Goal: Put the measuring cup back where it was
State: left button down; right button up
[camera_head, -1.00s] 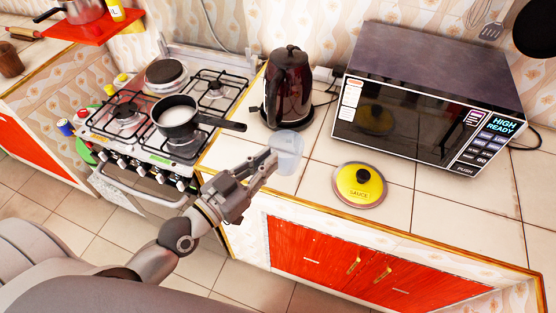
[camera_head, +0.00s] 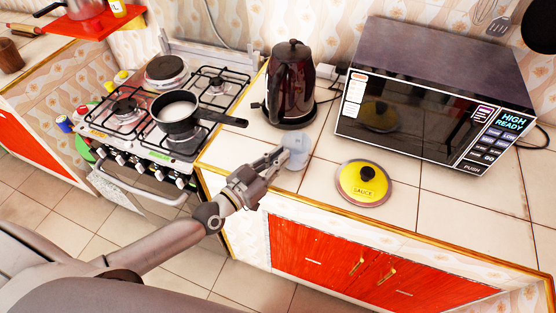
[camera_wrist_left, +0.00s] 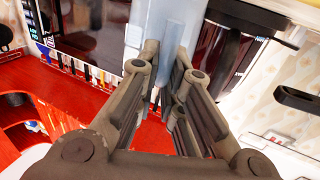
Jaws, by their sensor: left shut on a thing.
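The measuring cup (camera_head: 297,149) is clear and pale blue, in front of the kettle at the counter's left part. My left gripper (camera_head: 283,158) is shut on its near left side. The cup looks about upright; I cannot tell whether its base touches the counter. In the left wrist view the see-through cup (camera_wrist_left: 178,22) is at the top middle, beyond the fingers of my left gripper (camera_wrist_left: 163,75). The fingers hide part of it. My right gripper is not in view.
A dark kettle (camera_head: 291,85) stands just behind the cup. The stove with a pan (camera_head: 176,112) is at left; the pan's handle points toward the kettle. Bare tiles (camera_head: 455,205) lie at right.

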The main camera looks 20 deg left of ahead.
pick_arm(q)
jog(key=shift+f, duration=0.15)
jog(key=c, duration=1.6)
grip_release()
jog(key=shift+o, duration=0.2)
jog(key=shift+s, duration=0.15)
jog(key=b+v, duration=0.1)
jog(key=v, duration=1)
jog(key=shift+s+b, duration=0.4)
jog(key=shift+a, duration=0.15)
